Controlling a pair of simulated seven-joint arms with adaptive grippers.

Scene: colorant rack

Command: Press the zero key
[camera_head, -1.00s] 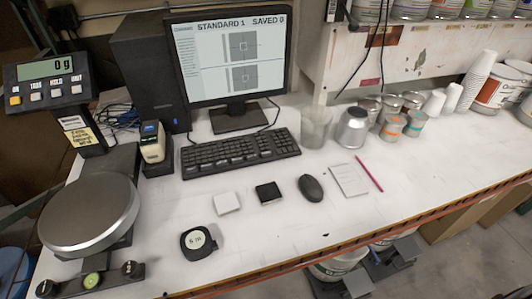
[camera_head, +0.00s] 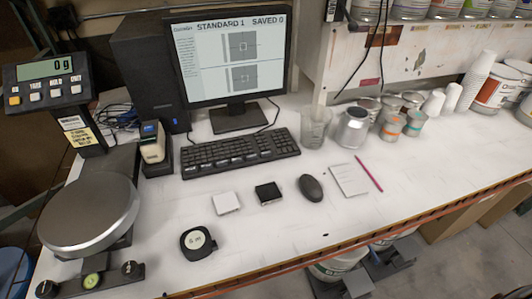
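The scale's display unit (camera_head: 47,78) stands at the upper left on a post, and its green screen (camera_head: 46,68) reads "0 g". Below the screen is a row of keys. The leftmost key (camera_head: 15,100) is orange-yellow, and the others (camera_head: 56,92) are pale. The small labels above the keys are hard to read, so I cannot confirm which one says zero. The scale's round metal pan (camera_head: 90,213) is empty, below the display. Neither of my grippers shows in the head view.
A monitor (camera_head: 228,60), a keyboard (camera_head: 240,151) and a small handheld device (camera_head: 152,146) stand right of the scale. A tape measure (camera_head: 197,242), two small squares and a mouse (camera_head: 311,188) lie in front. Cans and cups stand at the right. The front right of the bench is clear.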

